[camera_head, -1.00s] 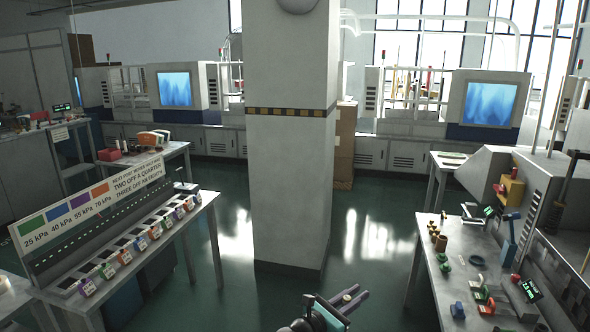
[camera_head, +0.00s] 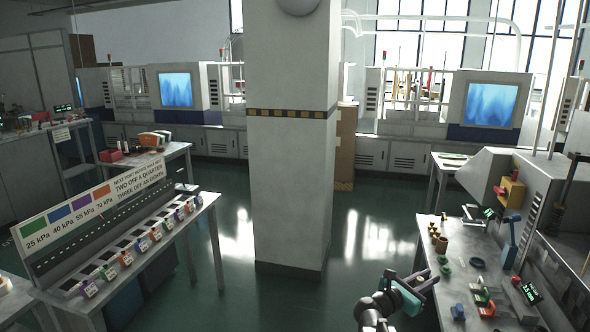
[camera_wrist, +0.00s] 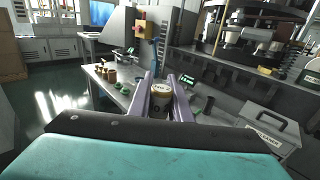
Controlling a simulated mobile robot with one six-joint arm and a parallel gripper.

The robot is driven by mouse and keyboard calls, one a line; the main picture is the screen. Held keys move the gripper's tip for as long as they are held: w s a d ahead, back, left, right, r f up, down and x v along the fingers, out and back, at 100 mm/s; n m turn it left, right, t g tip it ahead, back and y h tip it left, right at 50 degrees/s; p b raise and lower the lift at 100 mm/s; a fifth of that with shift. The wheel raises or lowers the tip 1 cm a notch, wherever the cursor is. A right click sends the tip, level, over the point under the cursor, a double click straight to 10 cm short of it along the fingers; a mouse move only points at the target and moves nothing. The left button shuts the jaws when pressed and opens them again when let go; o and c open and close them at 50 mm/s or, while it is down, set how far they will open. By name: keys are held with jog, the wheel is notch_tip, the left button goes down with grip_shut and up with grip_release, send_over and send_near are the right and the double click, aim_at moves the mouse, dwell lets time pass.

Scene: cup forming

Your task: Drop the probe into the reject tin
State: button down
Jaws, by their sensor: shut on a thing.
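My gripper (camera_head: 427,280) is held out in the air near the left edge of the right-hand workbench (camera_head: 455,285). In the wrist view its two purple fingers (camera_wrist: 160,80) are shut on a small round thing with a pale cream top and darker side, taken as the probe (camera_wrist: 161,90). A red open box (camera_head: 110,154) stands on the far-left table, and small brown cups (camera_head: 441,244) stand on the right-hand workbench.
A thick pillar (camera_head: 288,180) stands in the middle, with open green floor (camera_head: 345,290) around it. A pressure-label board (camera_head: 95,215) and a row of coloured blocks stand on the left bench. Green rings, blue parts and a small display (camera_head: 530,290) lie on the right-hand workbench.

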jog(key=s+d+r+m+g+h, duration=0.15)
jog(key=s+d, duration=0.25)
jog(key=d, duration=0.8)
jog(key=s+d+r+g+p, duration=0.15)
jog(key=s+d, duration=0.25)
jog(key=d, duration=0.8)
jog(key=s+d+r+m, duration=0.1)
jog(key=s+d+r, duration=0.2)
jog(key=d, duration=0.9)
jog(key=s+d+r+m+g, duration=0.1)
jog(key=s+d+r+g, duration=0.1)
jog(key=s+d, duration=1)
jog(key=s+d+r+m+g+p, duration=0.1)
jog(key=s+d+r, duration=0.2)
jog(key=s+d, duration=1)
jog(key=s+h, duration=0.1)
jog(key=s, duration=0.3)
jog(key=shift+s+r+g, duration=0.2)
jog(key=shift+r+g, duration=0.2)
jog(key=shift+d+f, duration=0.1)
jog(key=shift+f, duration=0.05)
jog(key=shift+f+b, duration=2.65)
jog(key=shift+f, duration=0.25)
jog(key=c, duration=1.6)
grip_release()
